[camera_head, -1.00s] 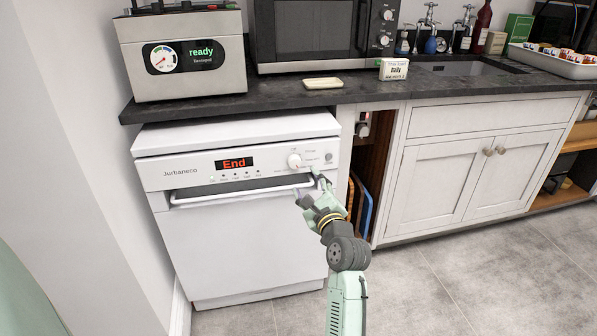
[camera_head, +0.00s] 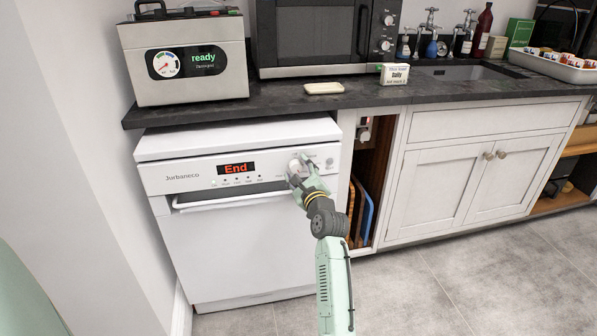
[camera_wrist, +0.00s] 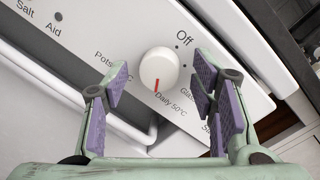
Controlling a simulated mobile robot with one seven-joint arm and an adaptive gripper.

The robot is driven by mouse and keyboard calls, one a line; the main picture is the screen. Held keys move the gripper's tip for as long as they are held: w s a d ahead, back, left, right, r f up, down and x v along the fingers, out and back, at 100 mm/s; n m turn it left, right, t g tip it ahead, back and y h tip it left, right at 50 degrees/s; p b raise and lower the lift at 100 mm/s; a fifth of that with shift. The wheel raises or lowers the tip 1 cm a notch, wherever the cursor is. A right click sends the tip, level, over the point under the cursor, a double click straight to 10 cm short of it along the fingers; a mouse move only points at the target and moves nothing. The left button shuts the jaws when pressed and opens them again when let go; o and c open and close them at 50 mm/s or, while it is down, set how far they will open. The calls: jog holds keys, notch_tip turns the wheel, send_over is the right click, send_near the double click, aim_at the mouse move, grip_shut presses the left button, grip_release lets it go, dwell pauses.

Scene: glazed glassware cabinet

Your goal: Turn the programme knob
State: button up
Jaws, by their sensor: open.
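The programme knob (camera_wrist: 159,69) is a round white dial on the dishwasher's front panel. In the wrist view its red mark points to "Daily 50°C", and "Off", "Pots" and other labels ring it. My gripper (camera_wrist: 158,86) is open, with one purple-padded finger on each side of the knob in that view. I cannot tell whether either finger touches it. In the head view my gripper (camera_head: 297,168) is at the panel and partly covers the knob (camera_head: 295,166). The dishwasher (camera_head: 240,245) is white, and its display (camera_head: 236,169) reads "End" in red.
The dishwasher's handle bar (camera_head: 225,203) runs below the panel, close under my gripper. The dark worktop (camera_head: 290,102) above carries a steel machine (camera_head: 185,85) showing "ready" and a microwave (camera_head: 312,33). The floor in front is clear.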

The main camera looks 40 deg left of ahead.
jog(key=shift+c, duration=0.4)
jog(key=c, duration=1.1)
jog(key=shift+o, duration=0.2)
